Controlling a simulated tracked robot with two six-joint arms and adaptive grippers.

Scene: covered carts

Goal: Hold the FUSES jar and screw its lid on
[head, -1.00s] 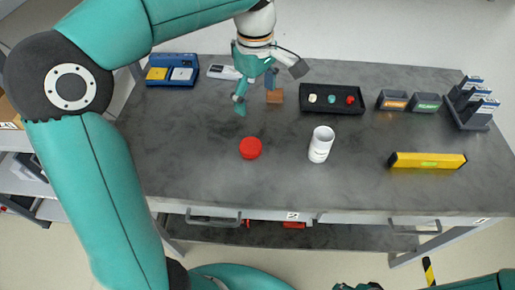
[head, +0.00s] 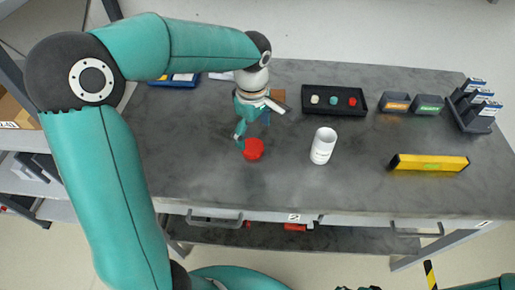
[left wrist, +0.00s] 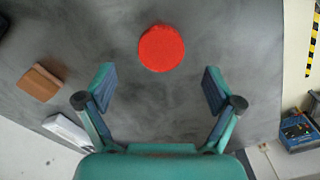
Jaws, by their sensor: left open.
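The white jar (head: 322,146) stands upright on the grey cart top, right of centre, with its top open; its lettering is too small to read. A round red lid (head: 254,149) lies flat on the cart top, left of the jar and apart from it. My left gripper (head: 253,127) is open and empty, just behind the lid in the head view. In the left wrist view the lid (left wrist: 161,48) lies beyond the open fingertips, about midway between them. The jar is not in the left wrist view. My right gripper's fingers do not show.
A black tray (head: 333,101) with several small coloured pieces lies behind the jar. Two small bins (head: 413,104) and a dark rack (head: 472,108) stand back right. A yellow level (head: 429,163) lies right of the jar. A brown block (left wrist: 40,82) is near my left gripper. The front middle is clear.

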